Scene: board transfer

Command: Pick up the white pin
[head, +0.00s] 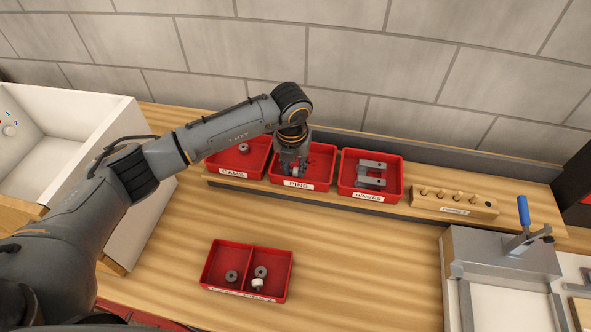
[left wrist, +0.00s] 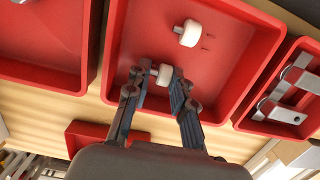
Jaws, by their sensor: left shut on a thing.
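My left gripper (head: 293,169) reaches down into the red bin labelled PINS (head: 323,156). In the left wrist view, the fingers of the left gripper (left wrist: 157,77) are shut on a white pin (left wrist: 164,75) with a short metal stem, inside the bin (left wrist: 225,70). A second white pin (left wrist: 188,33) lies on the bin floor beyond the fingers, apart from them. In the head view the gripper mostly hides the pins. My right gripper is not in view.
The CAMS bin (head: 224,161) is left of it and the HINGES bin (head: 392,186) right. A two-part red tray (head: 247,268) with grey pieces and a white one stands in front. A wooden peg block (head: 455,205) and a blue-handled clamp fixture (head: 500,248) are on the right.

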